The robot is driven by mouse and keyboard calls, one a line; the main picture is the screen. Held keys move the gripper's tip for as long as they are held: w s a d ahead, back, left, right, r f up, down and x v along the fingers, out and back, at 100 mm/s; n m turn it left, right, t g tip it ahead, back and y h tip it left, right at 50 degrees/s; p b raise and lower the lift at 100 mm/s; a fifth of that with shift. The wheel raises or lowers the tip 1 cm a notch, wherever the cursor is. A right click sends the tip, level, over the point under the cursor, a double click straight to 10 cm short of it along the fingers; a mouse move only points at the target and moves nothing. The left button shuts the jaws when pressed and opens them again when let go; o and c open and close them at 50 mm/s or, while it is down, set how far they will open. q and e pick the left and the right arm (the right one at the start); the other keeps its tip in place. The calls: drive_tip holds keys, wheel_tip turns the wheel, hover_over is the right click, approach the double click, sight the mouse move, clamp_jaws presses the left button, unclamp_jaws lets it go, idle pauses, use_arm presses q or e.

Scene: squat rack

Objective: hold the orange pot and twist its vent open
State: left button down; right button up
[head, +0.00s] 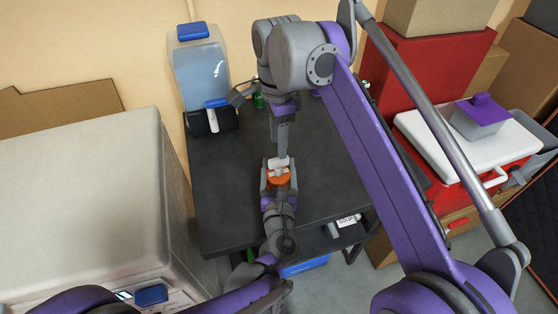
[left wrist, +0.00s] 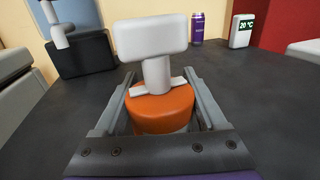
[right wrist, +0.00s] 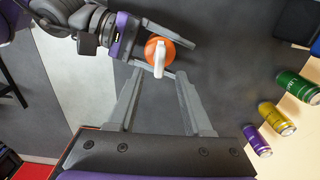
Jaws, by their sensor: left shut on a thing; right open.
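The orange pot (head: 280,181) stands at the front part of the dark table. It has a white T-shaped vent (left wrist: 152,42) on top, upright, with its crossbar lying across the left wrist view. My left gripper (head: 278,172) is shut on the pot (left wrist: 162,110), one finger on each side. My right gripper (head: 282,155) points down from above, close to the vent. In the right wrist view its fingers (right wrist: 160,75) are open, and the vent handle (right wrist: 160,58) shows just beyond and between their tips. Whether they touch it is unclear.
The dark table (head: 225,185) is mostly bare around the pot. A water dispenser (head: 201,75) stands at the back left. Several cans, one purple (left wrist: 197,28), and a temperature display (left wrist: 242,30) stand at the back. A red cooler (head: 470,140) stands right of the table.

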sight(279, 166)
drive_tip(key=shift+f, duration=2.6)
clamp_jaws()
drive_tip(key=n, duration=0.6)
drive_tip(key=shift+n, duration=0.3)
drive_tip(key=shift+c, duration=1.8)
unclamp_jaws()
drive_tip(key=o, duration=1.2)
drive_tip(key=shift+c, duration=0.2)
drive_tip(key=shift+r, duration=0.15)
